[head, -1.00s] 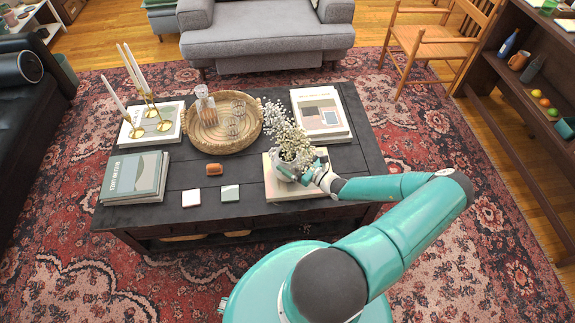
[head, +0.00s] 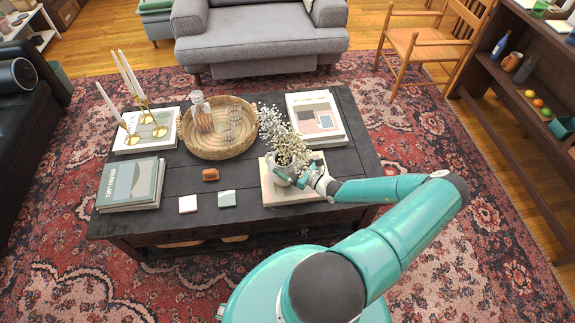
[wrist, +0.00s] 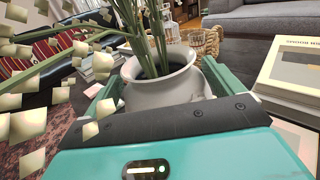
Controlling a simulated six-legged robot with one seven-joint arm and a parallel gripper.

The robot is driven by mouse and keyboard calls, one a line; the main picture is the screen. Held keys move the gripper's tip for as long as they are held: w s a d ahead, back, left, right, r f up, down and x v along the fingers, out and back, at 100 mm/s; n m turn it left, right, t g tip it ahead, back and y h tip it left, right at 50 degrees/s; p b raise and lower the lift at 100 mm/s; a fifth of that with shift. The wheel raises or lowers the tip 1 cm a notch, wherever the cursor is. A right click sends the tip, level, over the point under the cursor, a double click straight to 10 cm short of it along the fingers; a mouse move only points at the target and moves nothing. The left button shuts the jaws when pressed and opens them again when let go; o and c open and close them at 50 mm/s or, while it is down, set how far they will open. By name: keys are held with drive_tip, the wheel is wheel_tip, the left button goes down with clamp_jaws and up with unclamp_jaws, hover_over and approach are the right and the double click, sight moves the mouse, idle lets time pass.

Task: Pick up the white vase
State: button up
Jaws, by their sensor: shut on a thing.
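The white vase (head: 281,176) holds sprigs of small white flowers and is at the front right of the dark coffee table (head: 245,180), over a light-covered book (head: 290,192). My gripper (head: 296,178) reaches it from the right and is shut on it. In the wrist view the vase (wrist: 160,84) is upright between the two teal fingers, with green stems rising from its mouth. Its lower part is hidden behind my gripper. I cannot tell whether its base touches the book.
Nearby on the table are a round woven tray (head: 219,150) with a decanter and glasses, stacked books (head: 318,122), gold candle holders (head: 142,106), a small brown object (head: 210,174) and two coasters (head: 227,199). A grey sofa (head: 262,38) stands behind.

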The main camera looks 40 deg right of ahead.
drive_tip(key=shift+r, duration=0.35)
drive_tip(key=shift+c, duration=0.2)
